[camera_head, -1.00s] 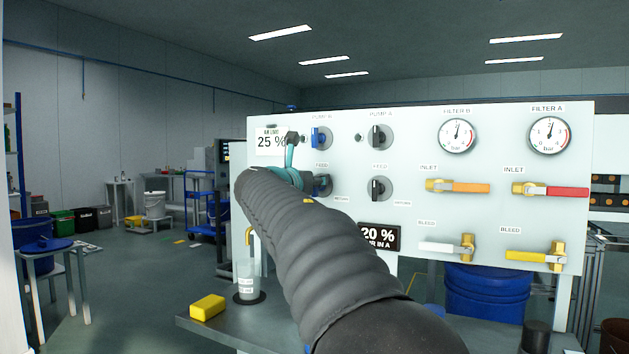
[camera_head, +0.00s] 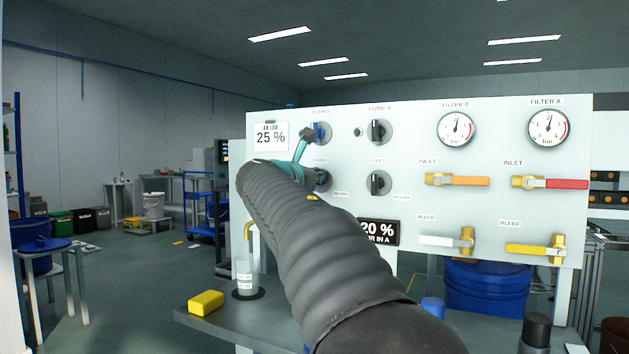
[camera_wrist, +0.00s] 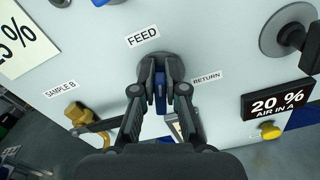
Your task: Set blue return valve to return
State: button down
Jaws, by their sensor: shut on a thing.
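The blue return valve handle (camera_wrist: 160,101) is on a round dark base on the white panel, in the middle of the wrist view. My gripper (camera_wrist: 161,92) is shut on it, with one finger on each side. The FEED label (camera_wrist: 143,36) is above the handle and slightly left; the RETURN label (camera_wrist: 207,78) is to its right. The handle lies nearly upright in this view; the fingers hide its sides, and I cannot tell where it points. In the head view my gripper (camera_head: 320,180) is at the panel's left part, and my arm hides the valve.
Above the valve is a blue pump knob (camera_head: 319,133). To its right is a black feed knob (camera_head: 377,184). A yellow sample tap (camera_wrist: 77,113) sits left below the valve. A cup (camera_head: 245,275) and yellow sponge (camera_head: 206,302) are on the bench below.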

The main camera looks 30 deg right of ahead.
jog(key=m+b, duration=0.1)
jog(key=m, duration=0.1)
jog(key=m+b, duration=0.1)
jog(key=shift+s+d+f+m, duration=0.2)
jog(key=shift+f+m, duration=0.1)
jog(key=shift+m, duration=0.1)
jog(key=m+b, duration=0.1)
jog(key=m, duration=0.1)
jog(key=m+b, duration=0.2)
jog(key=f+m+b, duration=0.1)
jog(key=m, duration=0.2)
jog(key=shift+s+d, duration=0.15)
jog(key=shift+s, duration=0.1)
jog(key=shift+f+m+b, duration=0.1)
jog(key=shift+m+b, duration=0.95)
jog(key=shift+m, duration=0.45)
jog(key=c, duration=1.2)
grip_release()
